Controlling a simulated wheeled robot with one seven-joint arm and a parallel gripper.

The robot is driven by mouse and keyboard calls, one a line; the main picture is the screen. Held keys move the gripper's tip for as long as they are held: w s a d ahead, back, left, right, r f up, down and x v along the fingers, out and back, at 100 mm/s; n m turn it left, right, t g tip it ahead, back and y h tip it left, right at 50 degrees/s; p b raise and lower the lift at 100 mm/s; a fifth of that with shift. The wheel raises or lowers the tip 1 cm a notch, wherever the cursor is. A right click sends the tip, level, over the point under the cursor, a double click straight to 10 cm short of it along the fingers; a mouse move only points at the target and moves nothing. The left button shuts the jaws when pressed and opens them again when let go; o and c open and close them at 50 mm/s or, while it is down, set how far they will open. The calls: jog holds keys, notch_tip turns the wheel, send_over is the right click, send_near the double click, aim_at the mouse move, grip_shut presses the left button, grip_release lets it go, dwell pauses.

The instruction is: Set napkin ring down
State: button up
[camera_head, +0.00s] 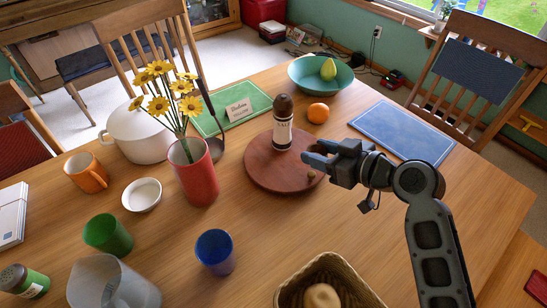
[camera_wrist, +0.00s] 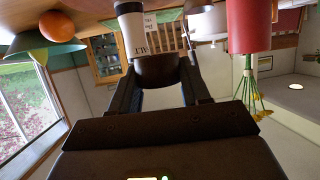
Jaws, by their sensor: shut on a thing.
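My gripper (camera_head: 318,157) is over the right part of a round reddish-brown wooden turntable (camera_head: 262,174), with its fingers pointing left. In the wrist view my gripper (camera_wrist: 160,88) is shut on a dark brown curved piece, which I take to be the napkin ring (camera_wrist: 158,70). In the head view the fingers mostly hide it. A small brown bit shows just below the fingertips, and I cannot tell whether it belongs to the ring or touches the turntable. A brown-topped bottle with a white label (camera_head: 282,124) stands upright on the turntable, left of the fingers.
A red vase of yellow flowers (camera_head: 194,172) stands left of the turntable. An orange (camera_head: 318,113) and a teal bowl with a pear (camera_head: 308,82) are behind it. A blue placemat (camera_head: 403,131) lies right. A blue cup (camera_head: 215,253) and a basket (camera_head: 292,284) are in front.

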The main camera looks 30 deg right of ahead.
jog(key=p, duration=0.2)
send_over(277, 171)
notch_tip(277, 171, down, 6)
jog(key=shift+s+f, duration=0.1)
jog(key=shift+s, duration=0.05)
jog(key=shift+f, duration=0.15)
jog(key=shift+a+f, duration=0.1)
jog(key=shift+f, duration=1.9)
jog(key=shift+f+b, duration=0.15)
jog(key=shift+b, duration=0.2)
jog(key=o, duration=1)
jog(key=shift+r, duration=0.2)
jog(key=b+v, duration=0.1)
jog(key=v, duration=1)
jog(key=shift+s+r, duration=0.2)
jog(key=shift+s, duration=0.15)
